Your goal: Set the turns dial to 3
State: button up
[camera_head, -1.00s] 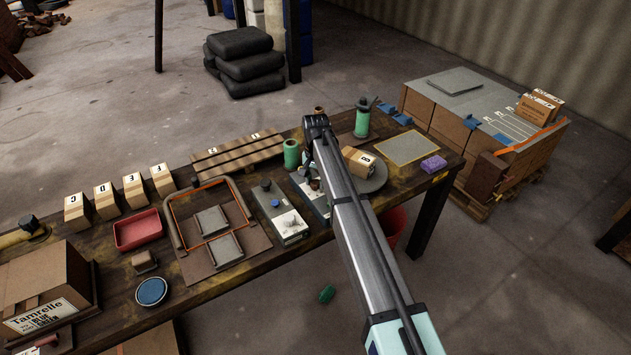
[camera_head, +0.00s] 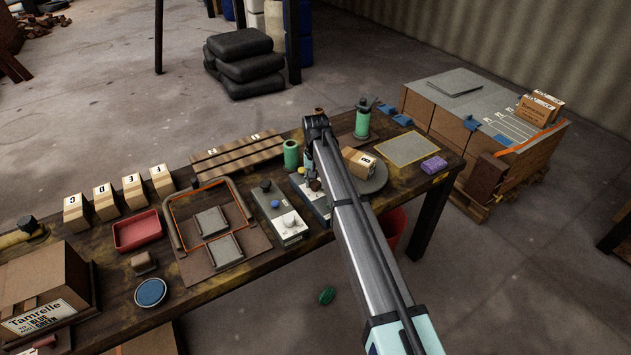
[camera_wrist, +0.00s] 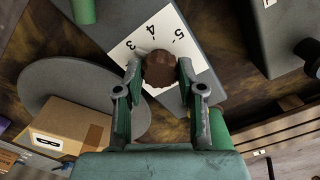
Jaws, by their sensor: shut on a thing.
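The turns dial is a brown round knob (camera_wrist: 159,68) on a grey box (camera_head: 312,198) with a white scale plate (camera_wrist: 186,62). The numerals 3, 4 and 5 show upside down beside the knob in the wrist view. My gripper (camera_wrist: 160,76) has one finger on each side of the knob and is shut on it. The knob's pointer cannot be made out, so its setting cannot be read. In the head view my arm hides part of the box.
A second grey control box (camera_head: 282,212) with knobs stands to the left. A round grey plate (camera_head: 372,178) with a cardboard box (camera_head: 358,161) lies to the right. A green spool (camera_head: 291,155) stands close behind. The table is crowded around the dial.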

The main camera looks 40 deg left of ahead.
aim_at(316, 183)
jog(key=o, duration=1.1)
jog(key=shift+f, duration=0.1)
jog(key=shift+o, duration=0.2)
notch_tip(316, 183, up, 12)
